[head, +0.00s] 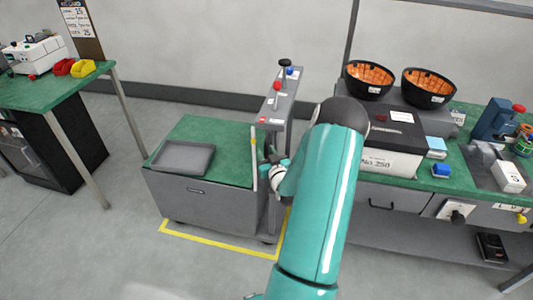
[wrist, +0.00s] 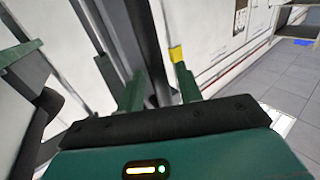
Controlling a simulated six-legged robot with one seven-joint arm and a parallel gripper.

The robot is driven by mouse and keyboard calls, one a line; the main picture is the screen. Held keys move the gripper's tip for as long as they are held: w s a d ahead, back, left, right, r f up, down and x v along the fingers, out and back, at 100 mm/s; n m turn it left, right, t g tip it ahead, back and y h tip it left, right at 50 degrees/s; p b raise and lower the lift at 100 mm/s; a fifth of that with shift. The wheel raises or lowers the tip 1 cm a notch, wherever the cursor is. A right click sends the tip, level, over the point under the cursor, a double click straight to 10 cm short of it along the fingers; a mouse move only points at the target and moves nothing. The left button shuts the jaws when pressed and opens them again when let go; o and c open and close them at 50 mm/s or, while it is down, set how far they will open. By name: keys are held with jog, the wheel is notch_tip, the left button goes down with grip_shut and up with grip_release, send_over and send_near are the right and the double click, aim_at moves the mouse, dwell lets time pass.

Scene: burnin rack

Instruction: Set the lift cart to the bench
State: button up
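The lift cart (head: 220,209) is a grey box with a green top, standing on the floor left of the bench. A grey post (head: 279,105) with red- and blue-knobbed levers rises at its right side. A pale upright strip with a yellow-green part (head: 254,158) stands in front of the post. The bench (head: 457,184) has a green top and grey drawers. My gripper (head: 268,166) is by the post at cart-top height, partly hidden by my arm. In the wrist view its fingers (wrist: 158,88) are apart, with a dark upright bar beyond them; contact cannot be told.
A dark tray (head: 184,158) lies on the cart. Yellow floor tape (head: 215,243) runs in front of it. The bench holds two black bowls (head: 428,88) with orange contents and a labelled box (head: 392,140). Another green-topped bench (head: 50,86) stands left, with clear floor between.

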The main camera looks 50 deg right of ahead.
grip_shut()
